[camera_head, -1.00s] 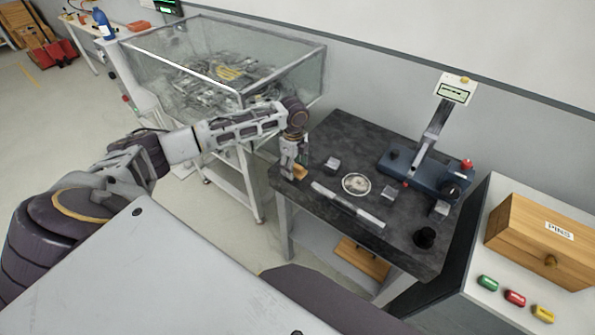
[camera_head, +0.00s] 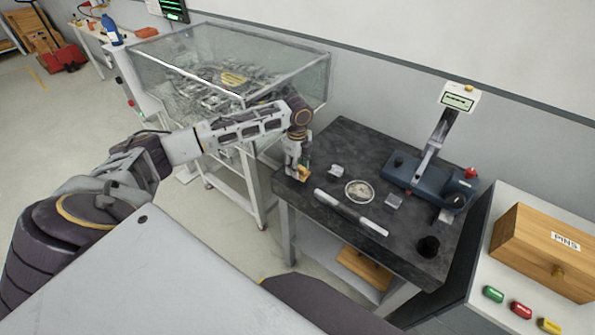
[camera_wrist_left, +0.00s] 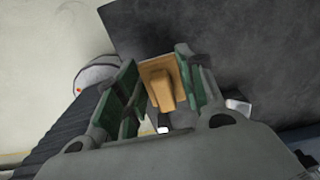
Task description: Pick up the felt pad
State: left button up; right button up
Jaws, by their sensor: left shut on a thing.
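The felt pad, a tan block with a raised grip (camera_wrist_left: 163,85), sits between the green-lined fingers of my left gripper (camera_wrist_left: 157,78) in the left wrist view. In the head view the pad (camera_head: 304,173) is a small orange-tan patch at the fingertips of my left gripper (camera_head: 297,170), by the left corner of the dark bench (camera_head: 340,140). The gripper is shut on the pad and points down. I cannot tell whether the pad's underside touches the bench top. My right gripper is not in view.
A glass-walled tank (camera_head: 240,100) stands left behind my arm.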

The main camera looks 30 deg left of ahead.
pick_arm(q)
jog(key=shift+r, duration=3.6)
